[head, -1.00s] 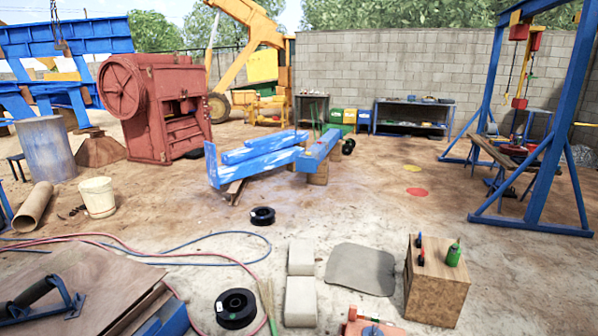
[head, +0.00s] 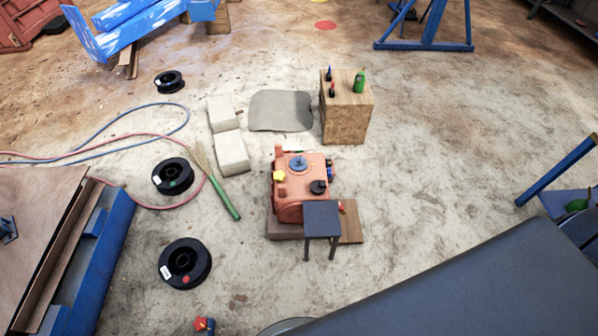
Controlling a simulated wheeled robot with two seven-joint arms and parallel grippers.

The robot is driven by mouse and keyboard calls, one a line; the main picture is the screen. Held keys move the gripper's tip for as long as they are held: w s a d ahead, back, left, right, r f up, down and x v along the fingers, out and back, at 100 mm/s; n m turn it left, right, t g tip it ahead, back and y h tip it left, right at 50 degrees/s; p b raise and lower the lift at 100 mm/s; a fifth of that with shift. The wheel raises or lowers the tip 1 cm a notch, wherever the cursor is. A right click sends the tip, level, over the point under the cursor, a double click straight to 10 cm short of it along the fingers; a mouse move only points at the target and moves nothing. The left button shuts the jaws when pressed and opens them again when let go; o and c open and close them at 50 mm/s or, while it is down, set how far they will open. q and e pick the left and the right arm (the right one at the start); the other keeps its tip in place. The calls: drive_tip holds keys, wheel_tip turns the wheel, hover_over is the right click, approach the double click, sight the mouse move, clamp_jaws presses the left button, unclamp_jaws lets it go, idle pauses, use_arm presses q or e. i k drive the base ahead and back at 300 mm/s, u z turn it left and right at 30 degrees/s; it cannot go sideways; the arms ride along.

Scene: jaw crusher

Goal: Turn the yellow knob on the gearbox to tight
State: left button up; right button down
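The gearbox (head: 287,211) is an orange-red casing low on the ground, a little below the middle of the head view. The yellow knob (head: 279,176) sits on its upper left side; its tight or loose marking is too small to read. A blue round part (head: 298,163) is on top of the gearbox, and a black knob (head: 318,187) is at its right. Neither of my grippers is in view.
A small dark stool (head: 322,217) stands right in front of the gearbox. Black spools (head: 185,263), a green-handled broom (head: 225,199) and pale blocks (head: 232,153) lie left. A wooden box (head: 346,118) stands behind. A dark flat surface (head: 450,290) fills the lower right.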

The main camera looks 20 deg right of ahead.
sight(279, 177)
drive_tip(key=z, duration=1.65)
drive_tip(key=i, duration=1.05)
drive_tip(key=u, duration=0.95)
